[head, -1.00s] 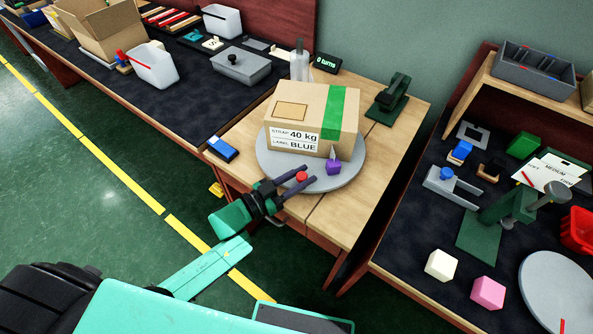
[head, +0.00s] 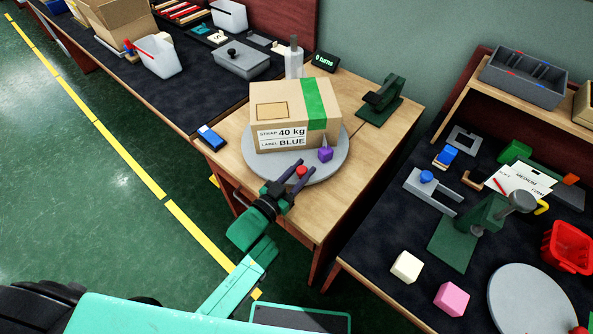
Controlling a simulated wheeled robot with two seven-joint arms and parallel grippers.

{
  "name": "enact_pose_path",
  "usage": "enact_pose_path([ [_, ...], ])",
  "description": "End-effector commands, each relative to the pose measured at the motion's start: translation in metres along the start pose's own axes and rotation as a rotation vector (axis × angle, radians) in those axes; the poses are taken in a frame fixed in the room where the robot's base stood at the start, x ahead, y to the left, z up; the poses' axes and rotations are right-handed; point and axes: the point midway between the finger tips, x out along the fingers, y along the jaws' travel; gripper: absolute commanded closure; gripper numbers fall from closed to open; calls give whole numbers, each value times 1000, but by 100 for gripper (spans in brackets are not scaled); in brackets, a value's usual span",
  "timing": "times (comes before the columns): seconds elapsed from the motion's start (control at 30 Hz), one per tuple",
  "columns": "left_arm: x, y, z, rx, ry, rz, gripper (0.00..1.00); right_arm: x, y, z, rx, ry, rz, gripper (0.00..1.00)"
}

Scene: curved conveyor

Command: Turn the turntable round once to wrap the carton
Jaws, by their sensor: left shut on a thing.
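The brown carton (head: 277,112) sits on the round grey turntable (head: 337,162) on the wooden table. It has a green strip over its right part and a front label reading "STRAP 40 kg" and "LABEL BLUE". My left gripper (head: 292,176) is at the front edge of the turntable, with its two dark fingers on either side of a small red knob (head: 302,171) and shut on it. A purple block (head: 325,154) sits on the turntable in front of the carton. A small display (head: 326,62) behind reads "0 turns". My right gripper is not in view.
A dark green stand (head: 379,100) is behind right of the turntable. The right bench holds a green press (head: 470,232), a grey disc (head: 535,300) and a red bin (head: 567,245). The table's front right is clear.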

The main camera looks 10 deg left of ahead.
Motion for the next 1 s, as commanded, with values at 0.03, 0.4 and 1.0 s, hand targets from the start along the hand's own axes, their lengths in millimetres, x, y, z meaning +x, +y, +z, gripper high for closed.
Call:
enact_pose_path([
  [0.03,1,2,1,-3,-1,-3,100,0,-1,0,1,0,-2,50],
  [0.4,2,3,1,-1,-2,-9,100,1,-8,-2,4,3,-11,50],
  [1.0,-1,2,1,-1,-2,-9,35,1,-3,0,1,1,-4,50],
])
